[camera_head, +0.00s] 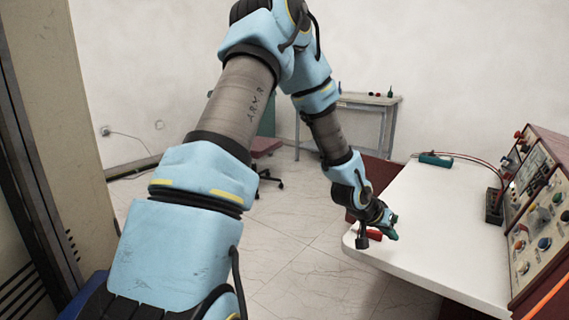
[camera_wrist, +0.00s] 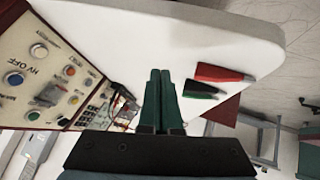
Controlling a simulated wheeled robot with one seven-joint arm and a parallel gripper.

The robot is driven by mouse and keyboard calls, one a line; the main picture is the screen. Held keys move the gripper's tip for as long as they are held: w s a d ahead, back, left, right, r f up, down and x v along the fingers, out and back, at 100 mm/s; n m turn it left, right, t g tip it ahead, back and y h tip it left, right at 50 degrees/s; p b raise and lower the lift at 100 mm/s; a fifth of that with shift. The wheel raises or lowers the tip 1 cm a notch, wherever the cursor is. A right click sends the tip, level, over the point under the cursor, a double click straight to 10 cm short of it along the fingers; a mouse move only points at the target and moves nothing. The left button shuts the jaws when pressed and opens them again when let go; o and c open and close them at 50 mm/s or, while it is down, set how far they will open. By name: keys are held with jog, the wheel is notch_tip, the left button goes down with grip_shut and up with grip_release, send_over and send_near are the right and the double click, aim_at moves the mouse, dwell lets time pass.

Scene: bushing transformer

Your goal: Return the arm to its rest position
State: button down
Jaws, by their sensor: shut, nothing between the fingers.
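My arm reaches out from the lower left of the head view, bends high at the top, and comes down over the near left corner of the white table (camera_head: 440,215). My gripper (camera_head: 362,241) is at that corner in the head view. In the wrist view my gripper (camera_wrist: 161,74) has its two green fingers side by side, shut and empty, over the white tabletop (camera_wrist: 160,35). A red clip (camera_wrist: 222,73) and a black and green clip (camera_wrist: 202,89) lie to the right of the fingers, apart from them.
A control panel (camera_head: 540,205) with knobs and buttons stands along the table's right side. A green and black item (camera_head: 435,160) with red leads lies at the back. A small grey table (camera_head: 355,104) stands by the far wall. A cabinet (camera_head: 45,120) rises at left. Floor shows between.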

jog(key=s+a+r+n+y+p, duration=0.1)
jog(key=a+r+n+y, duration=0.15)
jog(key=a, duration=0.95)
jog(key=a+r+n+y, duration=0.1)
jog(key=a+r+y, duration=0.3)
jog(key=a, duration=0.9)
jog(key=s+a+r+n+g+y+p, duration=0.1)
jog(key=s+a+r, duration=0.4)
jog(key=s+a, duration=0.5)
jog(key=a+n+g, duration=0.1)
jog(key=n, duration=0.1)
jog(key=shift+a+n, duration=0.25)
jog(key=shift+n, duration=0.1)
